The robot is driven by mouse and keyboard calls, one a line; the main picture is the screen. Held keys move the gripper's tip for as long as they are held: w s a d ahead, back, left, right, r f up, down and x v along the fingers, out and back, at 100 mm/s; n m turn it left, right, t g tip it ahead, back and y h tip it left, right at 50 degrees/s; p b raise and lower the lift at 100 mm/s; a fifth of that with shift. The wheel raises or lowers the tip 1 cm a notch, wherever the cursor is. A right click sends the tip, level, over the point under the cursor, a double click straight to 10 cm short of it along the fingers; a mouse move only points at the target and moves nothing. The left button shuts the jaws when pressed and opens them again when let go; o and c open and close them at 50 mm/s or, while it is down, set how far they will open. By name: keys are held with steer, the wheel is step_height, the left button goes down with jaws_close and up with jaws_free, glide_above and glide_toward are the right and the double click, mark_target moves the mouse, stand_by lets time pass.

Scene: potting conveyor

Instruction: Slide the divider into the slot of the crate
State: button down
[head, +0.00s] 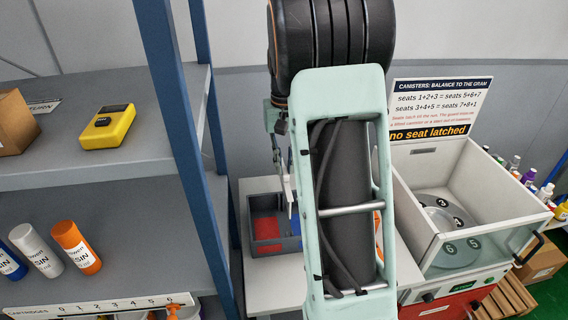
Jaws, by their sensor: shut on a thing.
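The crate (262,249) is a small grey box on a light table, left of my arm. Its floor shows blue and red areas. My gripper (287,188) is above the crate's right part, partly hidden by my own arm. It is shut on a thin pale piece, which looks like the divider (292,213), held upright with its lower end at or just above the crate. The slot is not clear, and I cannot tell whether the divider is in it.
A blue-post shelf (180,120) stands close on the left, with a yellow device (108,126), a cardboard box (15,122) and cartridges (76,247). On the right is a canister machine (470,215) with an open lid. The table's front (270,296) is bare.

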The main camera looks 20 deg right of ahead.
steer(key=shift+f+b, duration=1.85)
steer(key=shift+f, duration=0.75)
step_height(320, 180, down, 8)
steer(key=b, duration=0.5)
steer(key=shift+f, duration=0.25)
stand_by(2.5)
steer(key=c, duration=1.8)
jaws_free()
steer(key=shift+c, duration=0.2)
steer(key=shift+r, duration=0.1)
step_height(320, 180, up, 12)
steer(key=shift+f, duration=0.1)
